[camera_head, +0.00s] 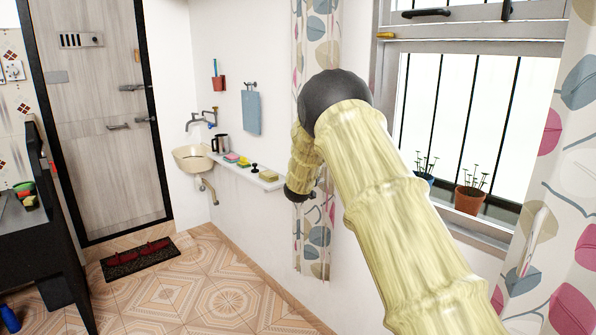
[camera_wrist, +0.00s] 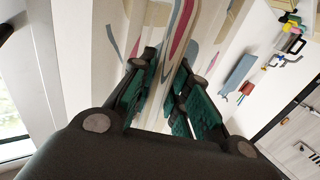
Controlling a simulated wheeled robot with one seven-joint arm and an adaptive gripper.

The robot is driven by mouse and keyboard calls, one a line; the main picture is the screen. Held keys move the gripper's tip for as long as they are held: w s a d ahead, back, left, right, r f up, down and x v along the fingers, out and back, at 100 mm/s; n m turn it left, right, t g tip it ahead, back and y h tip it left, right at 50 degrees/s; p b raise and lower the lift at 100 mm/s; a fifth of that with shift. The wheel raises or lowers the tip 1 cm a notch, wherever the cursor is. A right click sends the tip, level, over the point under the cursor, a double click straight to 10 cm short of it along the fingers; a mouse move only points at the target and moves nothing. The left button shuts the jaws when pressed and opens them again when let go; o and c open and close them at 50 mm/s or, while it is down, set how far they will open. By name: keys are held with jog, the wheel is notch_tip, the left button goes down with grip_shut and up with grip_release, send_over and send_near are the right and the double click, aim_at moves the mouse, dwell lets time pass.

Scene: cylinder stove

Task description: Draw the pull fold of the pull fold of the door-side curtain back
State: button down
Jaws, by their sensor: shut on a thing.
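The door-side curtain (camera_head: 318,30) is a narrow white cloth with a leaf print, hanging on the wall between the sink shelf and the window. My arm crosses in front of its middle. In the wrist view, the green-padded fingers of my gripper (camera_wrist: 168,66) stand on either side of a fold of this curtain (camera_wrist: 178,35). The gripper is shut on that pull fold, which runs down between the pads. In the head view, the gripper is mostly hidden by my arm.
The barred window (camera_head: 462,105) is right of the curtain, with potted plants (camera_head: 470,200) on its sill. A second leaf-print curtain (camera_head: 560,215) hangs at the far right. A shelf (camera_head: 262,180) and sink (camera_head: 192,158) line the wall to the left. The tiled floor (camera_head: 215,290) is open.

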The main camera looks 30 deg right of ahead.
jog(key=shift+w+a+f, duration=0.1)
jog(key=shift+w, duration=0.3)
jog(key=c, duration=1.3)
grip_release()
jog(key=shift+w, duration=0.1)
jog(key=shift+c, duration=0.2)
jog(key=v, duration=1.2)
